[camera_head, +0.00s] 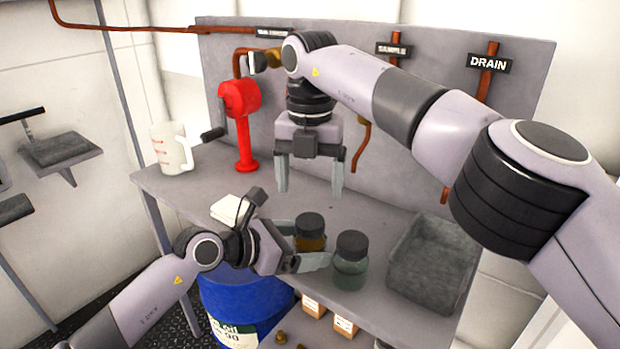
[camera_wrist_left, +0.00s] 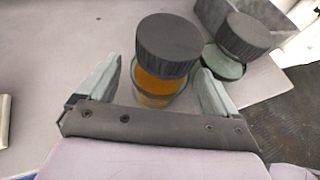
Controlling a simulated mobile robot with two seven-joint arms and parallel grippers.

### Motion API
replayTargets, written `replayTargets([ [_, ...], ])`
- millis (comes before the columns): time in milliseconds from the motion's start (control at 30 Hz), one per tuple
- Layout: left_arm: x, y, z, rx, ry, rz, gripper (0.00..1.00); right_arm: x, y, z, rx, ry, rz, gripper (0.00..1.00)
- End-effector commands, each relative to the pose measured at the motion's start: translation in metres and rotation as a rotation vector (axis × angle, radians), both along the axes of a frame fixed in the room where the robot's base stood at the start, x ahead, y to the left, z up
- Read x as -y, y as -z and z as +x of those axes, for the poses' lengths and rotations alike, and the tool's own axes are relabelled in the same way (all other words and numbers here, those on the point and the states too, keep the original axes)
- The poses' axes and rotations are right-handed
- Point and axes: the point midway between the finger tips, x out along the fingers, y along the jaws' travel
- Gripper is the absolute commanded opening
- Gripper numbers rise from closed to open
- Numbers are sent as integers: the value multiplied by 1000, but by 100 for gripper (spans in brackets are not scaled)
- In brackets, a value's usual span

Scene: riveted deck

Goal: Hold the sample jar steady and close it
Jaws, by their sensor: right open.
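The sample jar (camera_head: 311,243), with amber contents and a black ribbed lid (camera_head: 310,224), stands upright on the bench. In the left wrist view the jar (camera_wrist_left: 158,88) carries its lid (camera_wrist_left: 170,38) on top; I cannot tell how tightly it sits. My left gripper (camera_head: 306,246) is open low around the jar, one finger on each side. The left wrist view shows a gap beside the left finger; the right finger is close to the jar. My right gripper (camera_head: 310,178) is open and empty, pointing down above the bench, behind the jar in the head view.
A second dark-lidded jar (camera_head: 350,268) with greenish glass stands close to the right of the left gripper. A grey tray (camera_head: 396,245) lies further right. A white jug (camera_head: 172,150), a red pump (camera_head: 240,120) and a white pad (camera_head: 228,208) are at left. A blue drum (camera_head: 235,300) stands below.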

Motion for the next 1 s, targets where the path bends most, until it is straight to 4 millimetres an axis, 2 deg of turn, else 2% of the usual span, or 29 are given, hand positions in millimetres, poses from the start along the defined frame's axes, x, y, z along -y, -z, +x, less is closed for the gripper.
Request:
replayTargets([
  [200,-7,-5,-3,4,-1,-4,93,0,0,0,0,0,0,83],
  [600,-49,-23,-29,0,-1,0,93,0,2,0,0,0,0,83],
  [1000,-56,-28,-35,0,0,0,93,0,2,0,0,0,0,83],
])
